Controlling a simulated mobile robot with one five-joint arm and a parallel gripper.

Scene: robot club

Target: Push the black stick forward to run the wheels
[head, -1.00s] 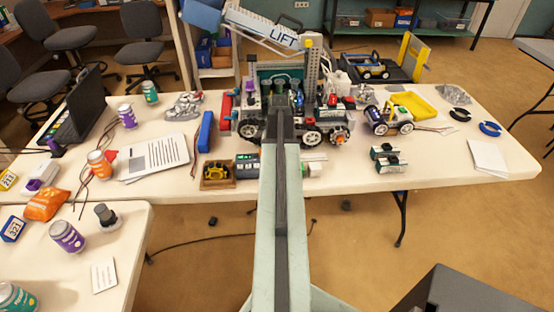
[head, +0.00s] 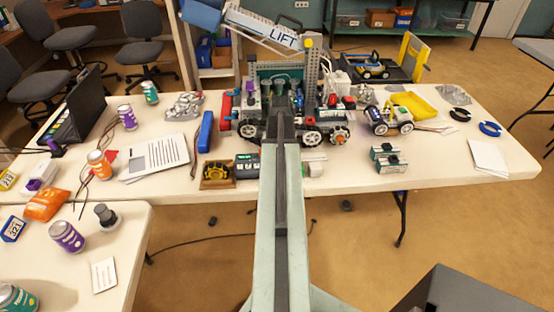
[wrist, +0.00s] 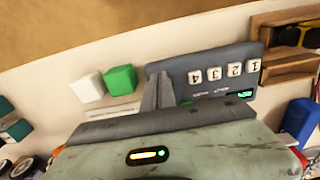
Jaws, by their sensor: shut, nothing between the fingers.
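My gripper (wrist: 158,92) shows in the wrist view with its narrow grey fingers together and nothing between them. The fingers are at the end of a dark grey control box (wrist: 200,78) with white keys numbered 1 to 4 and a small green display. I cannot tell whether they touch it. No black stick is clear there; the fingers and wrist cover part of the view. In the head view the box (head: 247,165) lies left of my arm, which hides its right end. The wheeled robot (head: 311,137) stands behind it on the table.
A white block (wrist: 88,88) and a green block (wrist: 120,79) lie beside the fingers. A wooden tray (wrist: 288,72) with a yellow-black thing adjoins the box. Paper sheets (head: 155,160) lie left.

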